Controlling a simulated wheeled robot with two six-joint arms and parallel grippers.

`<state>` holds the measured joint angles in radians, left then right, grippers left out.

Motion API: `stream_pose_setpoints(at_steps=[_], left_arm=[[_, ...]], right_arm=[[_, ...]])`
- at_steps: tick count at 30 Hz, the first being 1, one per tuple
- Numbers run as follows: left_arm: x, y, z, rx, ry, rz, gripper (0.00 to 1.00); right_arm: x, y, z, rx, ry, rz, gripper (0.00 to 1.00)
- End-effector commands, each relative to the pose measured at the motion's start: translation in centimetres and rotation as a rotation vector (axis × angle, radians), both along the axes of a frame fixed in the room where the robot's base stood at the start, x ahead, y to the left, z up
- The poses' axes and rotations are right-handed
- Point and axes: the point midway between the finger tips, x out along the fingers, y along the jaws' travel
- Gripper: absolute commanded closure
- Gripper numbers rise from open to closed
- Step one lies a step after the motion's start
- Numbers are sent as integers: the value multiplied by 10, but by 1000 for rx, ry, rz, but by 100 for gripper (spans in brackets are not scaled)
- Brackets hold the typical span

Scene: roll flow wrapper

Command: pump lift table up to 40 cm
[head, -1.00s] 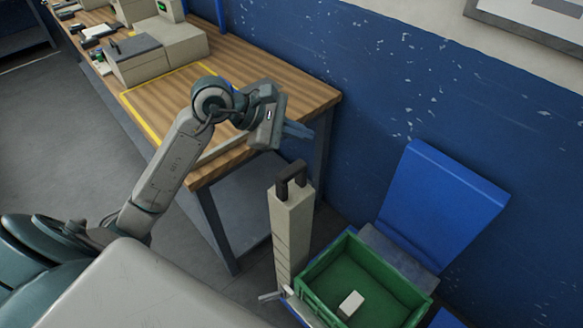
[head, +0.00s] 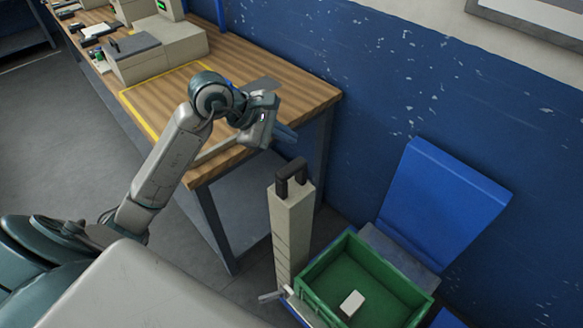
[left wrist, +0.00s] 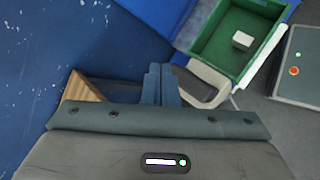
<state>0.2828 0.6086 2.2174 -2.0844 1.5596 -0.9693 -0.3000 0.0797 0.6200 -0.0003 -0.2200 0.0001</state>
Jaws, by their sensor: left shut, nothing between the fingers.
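The lift table's beige column (head: 291,232) stands upright right of the workbench, with a dark handle (head: 292,178) on top. A green crate (head: 330,306) holding a small white block (head: 351,303) sits beside the column, on the lift table's platform as far as I can tell. A light lever (head: 271,295) sticks out low at the column's foot. My right gripper is not in view.
The wooden workbench (head: 290,85) carries grey machines (head: 160,52) at its far left. Grey floor (head: 75,125) is clear at left.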

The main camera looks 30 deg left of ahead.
Motion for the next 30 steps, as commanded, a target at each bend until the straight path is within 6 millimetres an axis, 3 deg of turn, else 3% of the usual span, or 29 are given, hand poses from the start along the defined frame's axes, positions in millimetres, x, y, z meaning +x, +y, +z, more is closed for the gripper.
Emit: stream_pose_setpoints(at_steps=[8,12,30], left_arm=[[0,0,-48,1,1,0,100],[0,0,-60,1,0,1,100],[0,0,-62,0,0,0,100]], right_arm=[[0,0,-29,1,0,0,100],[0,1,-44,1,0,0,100],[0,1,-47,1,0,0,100]])
